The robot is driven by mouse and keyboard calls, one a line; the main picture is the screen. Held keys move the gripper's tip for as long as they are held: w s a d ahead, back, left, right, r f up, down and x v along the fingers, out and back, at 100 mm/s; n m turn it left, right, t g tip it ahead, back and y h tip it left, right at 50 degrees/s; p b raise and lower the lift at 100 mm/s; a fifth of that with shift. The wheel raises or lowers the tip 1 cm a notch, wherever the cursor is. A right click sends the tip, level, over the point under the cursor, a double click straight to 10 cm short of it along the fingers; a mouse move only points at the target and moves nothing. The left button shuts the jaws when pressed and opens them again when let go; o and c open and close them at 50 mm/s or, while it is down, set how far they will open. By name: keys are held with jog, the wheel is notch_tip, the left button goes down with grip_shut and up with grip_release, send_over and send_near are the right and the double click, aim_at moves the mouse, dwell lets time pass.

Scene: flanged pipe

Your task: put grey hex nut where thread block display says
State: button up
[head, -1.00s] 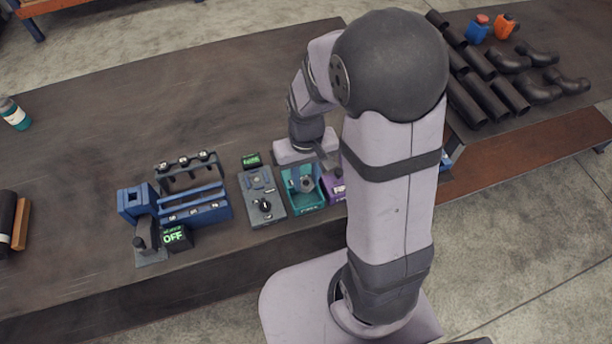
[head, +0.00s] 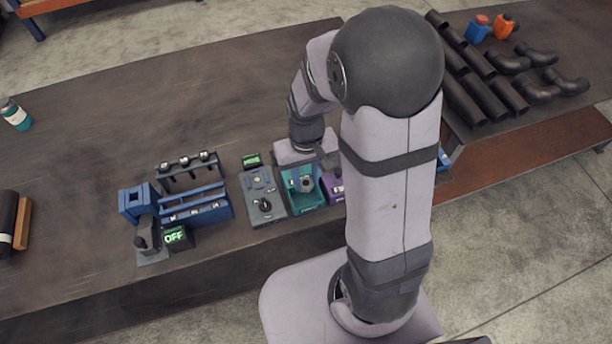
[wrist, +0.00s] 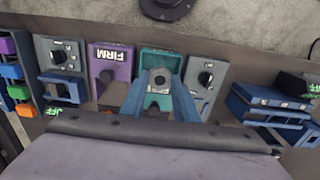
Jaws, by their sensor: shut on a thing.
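The grey hex nut (wrist: 160,79) is between the fingertips of my gripper (wrist: 161,88), which is shut on it. Both are over the teal tray (wrist: 160,62) in the wrist view; whether the nut touches the tray floor I cannot tell. In the head view the nut (head: 306,185) shows over the teal tray (head: 303,205). The grey thread block (head: 263,195) with a dark knob stands just left of the tray, and right of it in the wrist view (wrist: 205,82). A small green-lit display (head: 251,160) is behind that block; its text is too small to read.
A purple block (wrist: 110,66) labelled FIRM adjoins the tray's other side. A blue rack (head: 195,208) and a display reading OFF (head: 176,237) are further left. Dark pipes (head: 487,80) lie at the far right.

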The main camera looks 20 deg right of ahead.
aim_at(306, 183)
jog(key=shift+f, duration=0.1)
jog(key=shift+f+b, duration=1.5)
jog(key=shift+f, duration=0.5)
jog(key=shift+f+b, duration=0.9)
jog(key=shift+f, duration=0.4)
jog(key=o, duration=1.1)
jog(key=shift+r, duration=0.15)
